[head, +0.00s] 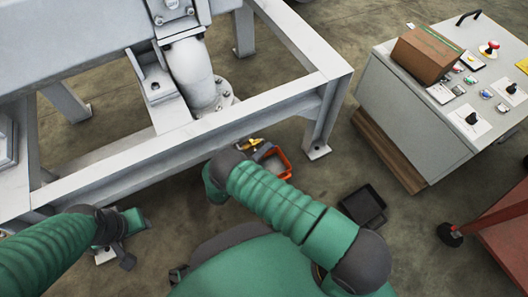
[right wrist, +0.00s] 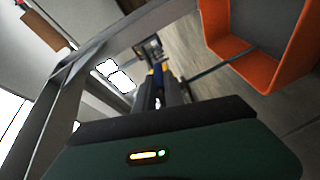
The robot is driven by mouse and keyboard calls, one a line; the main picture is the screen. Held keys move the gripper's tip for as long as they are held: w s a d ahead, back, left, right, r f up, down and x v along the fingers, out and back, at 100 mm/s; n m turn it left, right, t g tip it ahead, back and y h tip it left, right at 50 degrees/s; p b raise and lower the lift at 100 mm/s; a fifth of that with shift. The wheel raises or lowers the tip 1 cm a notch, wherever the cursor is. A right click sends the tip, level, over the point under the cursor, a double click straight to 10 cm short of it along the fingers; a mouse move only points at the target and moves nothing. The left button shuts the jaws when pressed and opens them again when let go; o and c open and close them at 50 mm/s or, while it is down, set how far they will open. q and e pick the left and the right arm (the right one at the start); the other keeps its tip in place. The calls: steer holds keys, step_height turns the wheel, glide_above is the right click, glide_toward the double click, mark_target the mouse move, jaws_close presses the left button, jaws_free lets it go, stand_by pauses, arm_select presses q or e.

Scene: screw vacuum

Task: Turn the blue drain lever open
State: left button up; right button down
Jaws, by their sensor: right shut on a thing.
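The brass-yellow drain valve (head: 251,145) shows in the head view below the grey frame's lower beam, just beyond my right forearm. In the right wrist view, my right gripper (right wrist: 160,98) points away from the camera. Its dark fingers are shut on the blue lever (right wrist: 158,82), of which a narrow strip shows between them. A bit of yellow (right wrist: 164,67) shows just past the fingertips. My forearm hides most of the right gripper and the lever in the head view. My left gripper (head: 122,240) is low at the left, away from the valve; its fingers are unclear.
An orange-rimmed container (head: 285,166) is close beside the valve; its orange wall (right wrist: 222,45) fills the wrist view's upper right. A grey frame beam (head: 190,150) runs above. A black tray (head: 362,205) lies on the floor. A control cabinet (head: 425,110) stands right.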

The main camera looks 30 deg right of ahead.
steer(key=shift+a+f, duration=0.15)
steer(key=shift+a, duration=0.05)
steer(key=c, duration=1.5)
jaws_free()
steer(key=shift+c, duration=0.2)
steer(key=shift+o, duration=0.5)
steer(key=shift+d, duration=0.1)
